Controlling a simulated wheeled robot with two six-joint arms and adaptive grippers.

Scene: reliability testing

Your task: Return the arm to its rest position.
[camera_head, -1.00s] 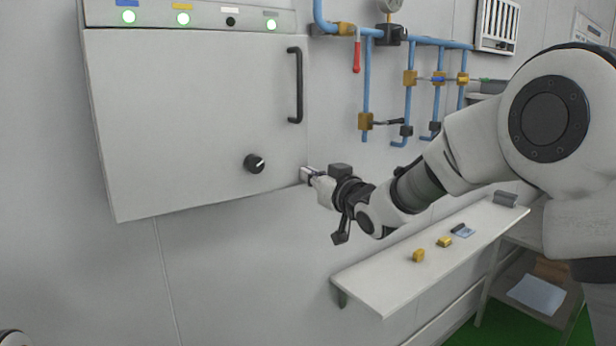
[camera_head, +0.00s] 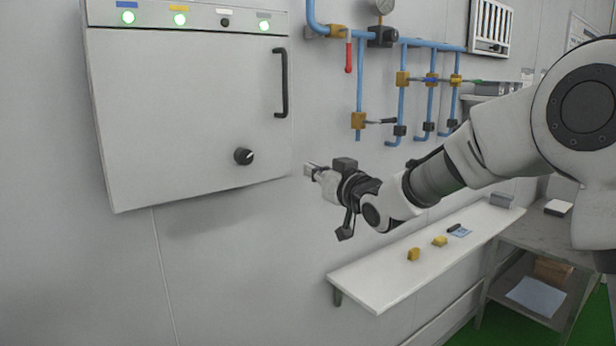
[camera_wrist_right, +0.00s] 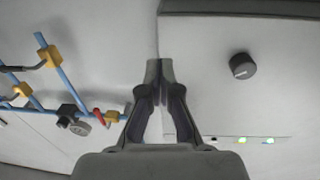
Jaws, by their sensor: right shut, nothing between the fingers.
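My right arm comes in from the right in the head view. Its gripper (camera_head: 310,171) is shut and empty, just right of the cabinet's lower right corner and in front of the wall. In the right wrist view the gripper (camera_wrist_right: 160,68) has its fingers together, with nothing between them. The wall cabinet (camera_head: 190,110) has a closed door with a black handle (camera_head: 281,83) and a black knob (camera_head: 243,156). The knob also shows in the wrist view (camera_wrist_right: 242,66), apart from the fingers. My left gripper is not in view.
Blue pipes (camera_head: 402,110) with brass fittings and a red-handled valve (camera_head: 348,58) run along the wall above the arm. A white shelf (camera_head: 375,285) below the gripper bears small yellow parts (camera_head: 413,254). A grey table (camera_head: 545,235) stands at the right.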

